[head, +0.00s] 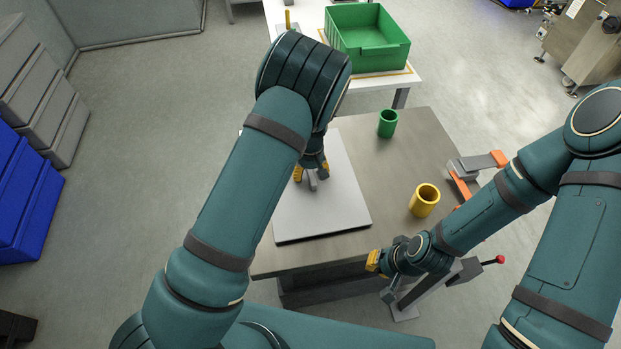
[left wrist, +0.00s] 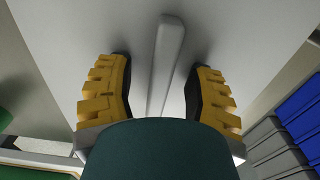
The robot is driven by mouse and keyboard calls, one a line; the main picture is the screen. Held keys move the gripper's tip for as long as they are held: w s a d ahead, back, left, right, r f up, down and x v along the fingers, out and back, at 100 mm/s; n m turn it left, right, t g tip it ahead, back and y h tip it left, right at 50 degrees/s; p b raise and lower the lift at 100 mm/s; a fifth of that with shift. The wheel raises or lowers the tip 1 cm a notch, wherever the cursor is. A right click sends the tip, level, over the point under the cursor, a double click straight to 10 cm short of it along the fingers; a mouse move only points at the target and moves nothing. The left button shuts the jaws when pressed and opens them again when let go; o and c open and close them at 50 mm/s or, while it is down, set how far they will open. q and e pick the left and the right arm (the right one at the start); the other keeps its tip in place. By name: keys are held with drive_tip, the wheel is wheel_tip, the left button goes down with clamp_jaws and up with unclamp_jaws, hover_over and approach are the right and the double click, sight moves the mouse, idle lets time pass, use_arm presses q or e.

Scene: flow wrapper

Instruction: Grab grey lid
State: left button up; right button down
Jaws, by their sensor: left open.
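The grey lid (head: 340,207) is a wide flat pale panel lying on the table, with a raised bar handle (head: 312,183) on top. My left gripper (head: 311,174) points down over the lid at the handle. In the left wrist view the bar handle (left wrist: 166,55) runs between the two yellow-padded fingers of my left gripper (left wrist: 158,78), with a gap on each side. The fingers are open and the lid surface (left wrist: 70,35) fills the view behind them. My right gripper (head: 381,277) is open and empty near the table's front edge. My left arm hides part of the lid.
A green cup (head: 388,123) and a yellow cup (head: 425,200) stand on the table (head: 370,160) right of the lid. An orange and grey fixture (head: 478,165) is at the table's right edge. A green crate (head: 368,40) stands on a white table behind. Blue bins (head: 25,195) are at left.

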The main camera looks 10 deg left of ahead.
use_arm(q)
drive_tip(key=shift+r, duration=0.1)
drive_tip(key=shift+c, duration=0.4)
clamp_jaws()
